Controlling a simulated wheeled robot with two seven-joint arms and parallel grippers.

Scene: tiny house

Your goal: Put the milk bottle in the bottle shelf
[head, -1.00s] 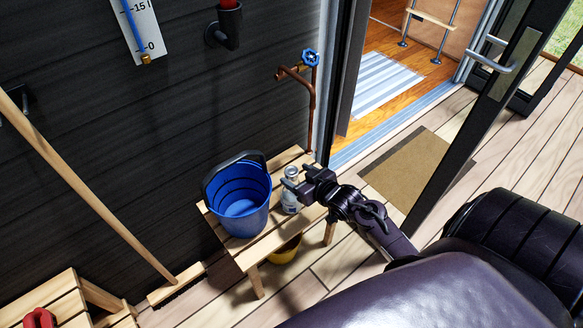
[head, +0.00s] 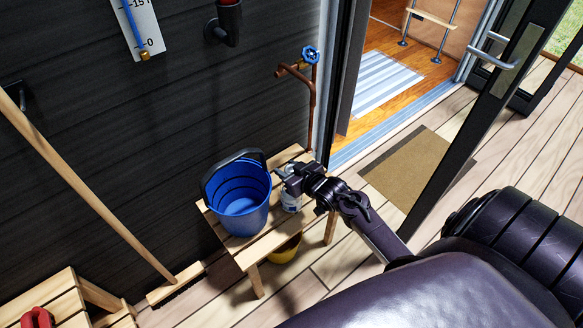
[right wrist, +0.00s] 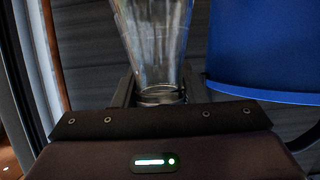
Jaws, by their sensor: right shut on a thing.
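The milk bottle (head: 291,203) is clear glass and stands on the slatted wooden bench, just right of the blue bucket. My right gripper (head: 284,178) reaches in from the right, over the bottle's top, and partly hides it. In the right wrist view the bottle (right wrist: 155,45) is between the two fingers, which close around its narrow neck, so the gripper is shut on it. I cannot make out a bottle shelf for certain in these views. My left gripper is not in view.
The blue bucket (head: 240,205) stands close beside the bottle on the bench (head: 262,243). A copper pipe with a blue tap (head: 309,54) rises behind. A yellow bowl (head: 283,250) sits under the bench. The open door (head: 455,135) is at right, with a brown mat (head: 420,170) on the deck.

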